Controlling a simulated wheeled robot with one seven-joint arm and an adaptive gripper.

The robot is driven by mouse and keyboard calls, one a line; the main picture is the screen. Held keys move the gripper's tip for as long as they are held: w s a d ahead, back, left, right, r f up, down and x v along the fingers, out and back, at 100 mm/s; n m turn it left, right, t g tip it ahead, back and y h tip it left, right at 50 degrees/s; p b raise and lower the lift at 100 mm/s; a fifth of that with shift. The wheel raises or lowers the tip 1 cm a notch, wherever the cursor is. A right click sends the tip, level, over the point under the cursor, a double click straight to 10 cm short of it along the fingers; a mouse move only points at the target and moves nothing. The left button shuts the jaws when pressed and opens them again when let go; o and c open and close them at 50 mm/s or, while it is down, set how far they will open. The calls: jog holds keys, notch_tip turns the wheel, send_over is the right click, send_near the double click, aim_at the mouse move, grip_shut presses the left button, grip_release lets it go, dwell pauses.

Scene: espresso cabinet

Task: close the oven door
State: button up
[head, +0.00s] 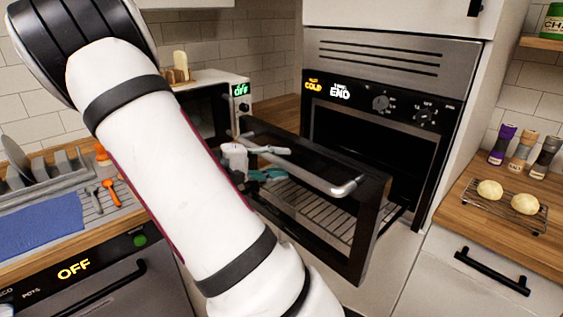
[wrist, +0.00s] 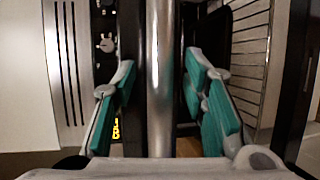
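The oven door (head: 372,232) stands partly open in front of the oven (head: 370,125), with its dark frame and glass showing in the head view. Its metal handle bar (head: 325,183) runs along the door's upper part. My gripper (head: 277,163) is at the left part of this handle. In the wrist view the handle bar (wrist: 161,120) passes upright between the teal finger pads of my gripper (wrist: 160,78). The fingers are apart on both sides of the bar, with narrow gaps showing. My arm hides the door's lower left part.
A wire rack (head: 318,208) shows by the oven opening. A toaster oven or microwave (head: 241,94) stands behind the door at left. Dough balls (head: 490,190) on a cooling rack and several spice jars (head: 522,151) stand on the right counter. A dishwasher (head: 100,275) is at lower left.

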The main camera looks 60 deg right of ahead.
jog(key=shift+s+d+f, duration=0.1)
jog(key=shift+s+d, duration=0.2)
jog(key=shift+d, duration=0.1)
grip_shut()
jog(key=shift+d, duration=0.1)
jog(key=shift+s+d, duration=0.15)
jog(key=shift+d, duration=0.2)
jog(key=s+d+b, duration=0.1)
jog(key=s+d, duration=0.2)
jog(key=d, duration=1.2)
jog(key=s+d+b, duration=0.2)
jog(key=s+d, duration=0.2)
jog(key=d, duration=1.1)
jog(key=shift+b, duration=0.3)
jog(key=shift+s+d, duration=0.15)
